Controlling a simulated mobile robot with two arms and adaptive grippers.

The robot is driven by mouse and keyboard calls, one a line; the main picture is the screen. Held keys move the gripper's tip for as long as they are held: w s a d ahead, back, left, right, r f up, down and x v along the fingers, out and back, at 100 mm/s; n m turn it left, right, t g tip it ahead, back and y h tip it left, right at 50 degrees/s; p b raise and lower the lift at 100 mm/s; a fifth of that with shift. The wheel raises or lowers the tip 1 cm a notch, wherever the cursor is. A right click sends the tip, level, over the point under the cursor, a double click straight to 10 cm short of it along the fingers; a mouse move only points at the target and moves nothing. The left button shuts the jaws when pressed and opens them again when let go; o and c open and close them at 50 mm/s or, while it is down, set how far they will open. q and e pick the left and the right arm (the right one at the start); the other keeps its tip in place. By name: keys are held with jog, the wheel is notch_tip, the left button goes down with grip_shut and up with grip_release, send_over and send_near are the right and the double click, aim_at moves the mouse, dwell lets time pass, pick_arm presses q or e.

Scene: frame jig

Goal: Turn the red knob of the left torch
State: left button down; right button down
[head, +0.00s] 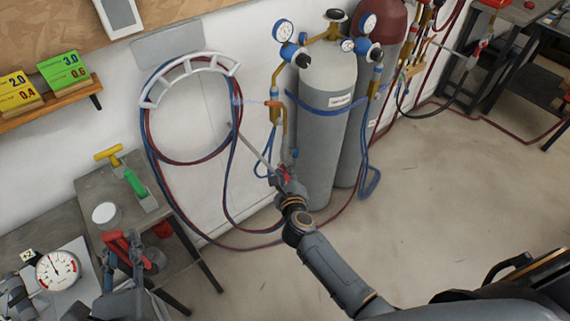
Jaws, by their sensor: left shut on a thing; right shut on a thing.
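My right gripper (284,179) is shut on a grey torch (258,151) beside the grey cylinder. The torch's thin tube slants up and left from the jaws, in front of the wall. Small red parts, perhaps the red knob (286,171), show at the jaws; they are too small to tell apart. My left gripper (130,256) is low at the left, over the small bench. It is shut on a red thing (116,244), whose shape is partly hidden by the gripper.
A grey cylinder (327,130) with blue-rimmed gauges stands at the wall, next to a dark-red-topped one (383,25). Red and blue hoses (150,130) hang coiled from a white rack (200,62). A dial gauge (57,271) is lower left. The floor at right is clear.

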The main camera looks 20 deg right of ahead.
dwell(0.3)
jog(key=c, duration=1.1)
grip_release()
jog(key=shift+s, duration=0.1)
jog(key=v, duration=1.2)
